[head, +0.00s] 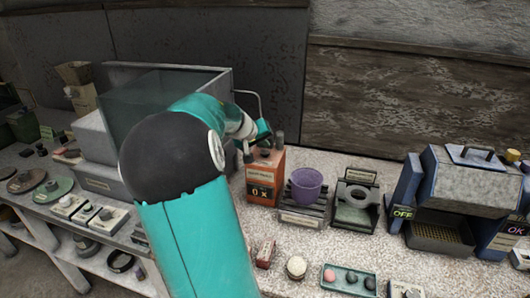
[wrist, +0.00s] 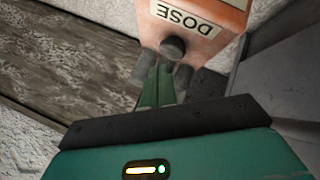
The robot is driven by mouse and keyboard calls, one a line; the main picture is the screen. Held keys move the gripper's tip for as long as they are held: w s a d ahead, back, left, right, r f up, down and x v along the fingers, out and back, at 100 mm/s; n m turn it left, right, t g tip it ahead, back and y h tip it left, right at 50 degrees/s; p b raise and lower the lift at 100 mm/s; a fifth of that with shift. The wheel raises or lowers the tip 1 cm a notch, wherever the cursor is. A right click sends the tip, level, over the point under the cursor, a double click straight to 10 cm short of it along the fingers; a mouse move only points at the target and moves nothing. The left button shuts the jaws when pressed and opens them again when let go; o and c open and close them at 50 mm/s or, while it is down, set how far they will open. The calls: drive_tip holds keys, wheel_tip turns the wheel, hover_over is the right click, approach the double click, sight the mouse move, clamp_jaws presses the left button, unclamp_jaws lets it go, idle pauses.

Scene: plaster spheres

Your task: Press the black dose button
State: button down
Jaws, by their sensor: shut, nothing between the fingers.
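The orange dose box (head: 263,185) stands on the counter, its front display reading "0 X". In the wrist view the box (wrist: 205,25) shows an upside-down DOSE label and a round black button (wrist: 172,48) beside it. My gripper (head: 258,140) is at the top of the box in the head view, which hides part of its top. In the wrist view my gripper (wrist: 160,72) is shut and empty, with its green fingers together and their tips right by the button. I cannot tell whether they touch it.
A purple cup (head: 306,186) stands on a slatted rack right of the box. A dark green stand (head: 354,207) and a blue machine (head: 466,185) with OFF and OK signs are further right. A glass-walled case (head: 160,98) is behind my arm.

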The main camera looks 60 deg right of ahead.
sight(263, 153)
idle(0.3)
drive_tip(key=shift+f, duration=0.4)
drive_tip(key=shift+f, duration=0.55)
idle(0.7)
idle(0.3)
drive_tip(key=shift+r, duration=0.95)
drive_tip(key=shift+r, duration=2.55)
